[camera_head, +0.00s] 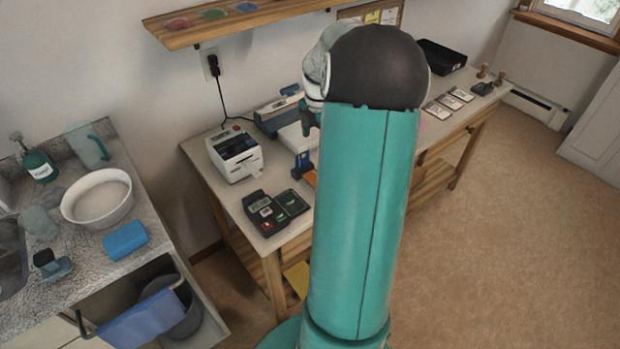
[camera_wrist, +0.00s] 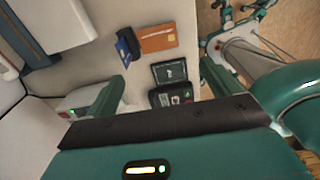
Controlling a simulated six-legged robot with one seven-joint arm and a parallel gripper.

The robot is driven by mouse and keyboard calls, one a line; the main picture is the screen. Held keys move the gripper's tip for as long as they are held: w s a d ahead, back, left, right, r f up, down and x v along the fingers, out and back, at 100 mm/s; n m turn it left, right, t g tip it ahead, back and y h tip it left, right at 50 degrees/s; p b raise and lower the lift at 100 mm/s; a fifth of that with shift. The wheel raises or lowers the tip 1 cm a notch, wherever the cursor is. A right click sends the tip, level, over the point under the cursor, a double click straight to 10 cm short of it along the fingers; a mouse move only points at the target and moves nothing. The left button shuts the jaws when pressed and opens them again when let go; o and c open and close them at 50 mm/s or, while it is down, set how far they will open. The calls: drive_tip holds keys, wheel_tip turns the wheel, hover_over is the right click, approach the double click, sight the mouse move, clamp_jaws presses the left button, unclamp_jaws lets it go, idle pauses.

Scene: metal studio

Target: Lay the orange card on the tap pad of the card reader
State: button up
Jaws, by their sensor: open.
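The orange card (camera_wrist: 157,38) lies on the worktop beside a small dark blue item (camera_wrist: 127,46). In the head view only a sliver of the card (camera_head: 310,178) shows past my arm. The black card reader (camera_head: 265,212) stands near the worktop's front left corner, its flat dark tap pad (camera_head: 292,202) on its right side. In the wrist view the pad (camera_wrist: 168,72) is bare, between the card and the reader's keypad part (camera_wrist: 172,96). My gripper (camera_wrist: 165,86) is open and empty above the worktop, fingers either side of the reader. My arm mostly hides it in the head view.
A white label printer (camera_head: 236,154) stands behind the reader, with a grey-blue device (camera_head: 277,115) further back. Cards (camera_head: 450,102) and a black tray (camera_head: 441,56) lie at the worktop's far end. A sink counter (camera_head: 150,262) stands at left.

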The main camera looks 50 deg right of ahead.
wheel_tip(320, 180, down, 8)
drive_tip(key=shift+d, duration=0.1)
drive_tip(key=shift+w+f, duration=0.15)
drive_tip(key=shift+f, duration=2.8)
drive_tip(key=c, duration=0.8)
drive_tip(key=shift+d, duration=0.1)
